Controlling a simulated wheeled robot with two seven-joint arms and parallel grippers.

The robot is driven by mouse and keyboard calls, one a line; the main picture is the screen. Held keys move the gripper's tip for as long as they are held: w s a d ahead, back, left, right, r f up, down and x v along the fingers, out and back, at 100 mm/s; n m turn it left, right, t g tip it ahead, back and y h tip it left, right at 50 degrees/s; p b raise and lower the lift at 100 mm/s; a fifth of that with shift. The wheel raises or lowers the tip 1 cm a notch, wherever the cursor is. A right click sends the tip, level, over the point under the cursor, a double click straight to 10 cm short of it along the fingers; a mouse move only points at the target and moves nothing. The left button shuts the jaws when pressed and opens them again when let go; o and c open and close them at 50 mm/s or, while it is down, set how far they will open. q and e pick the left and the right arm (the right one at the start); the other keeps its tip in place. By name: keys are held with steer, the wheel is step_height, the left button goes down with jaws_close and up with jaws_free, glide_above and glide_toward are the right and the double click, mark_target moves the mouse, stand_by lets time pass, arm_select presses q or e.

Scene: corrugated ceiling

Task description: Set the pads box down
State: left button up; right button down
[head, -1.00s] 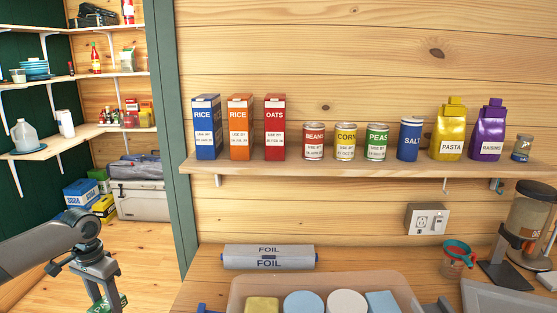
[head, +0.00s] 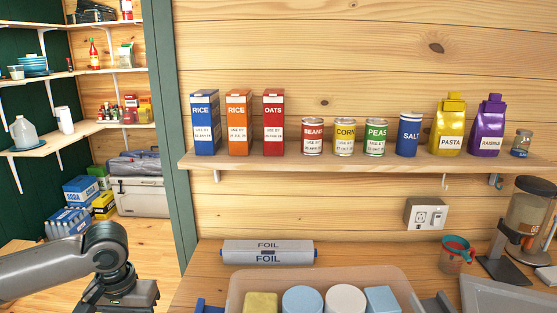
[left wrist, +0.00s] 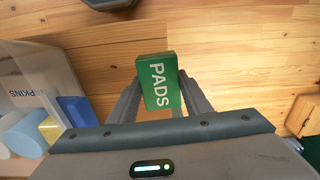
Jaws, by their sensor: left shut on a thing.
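The green pads box (left wrist: 161,82), with white PADS lettering, sits between the fingers of my left gripper (left wrist: 160,88) in the left wrist view. The gripper is shut on it. Wood surfaces show around and beyond the box; I cannot tell whether its underside touches anything. In the head view only my left arm and wrist show at the lower left, and the fingers and box are out of frame. My right gripper is not in view.
A clear bin (head: 234,297) holding several items stands on the counter (head: 200,270) beside a foil box (head: 268,252). A wall shelf (head: 350,162) carries boxes, cans and bags. A cooler (head: 140,197) and soda boxes (head: 80,188) stand on the floor at left.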

arm_select(q)
steer(key=s+d+b, duration=0.1)
steer(key=s+d, duration=0.5)
steer(key=d, duration=0.3)
steer(key=shift+d, duration=0.15)
steer(key=shift+s, duration=0.15)
stand_by(1.5)
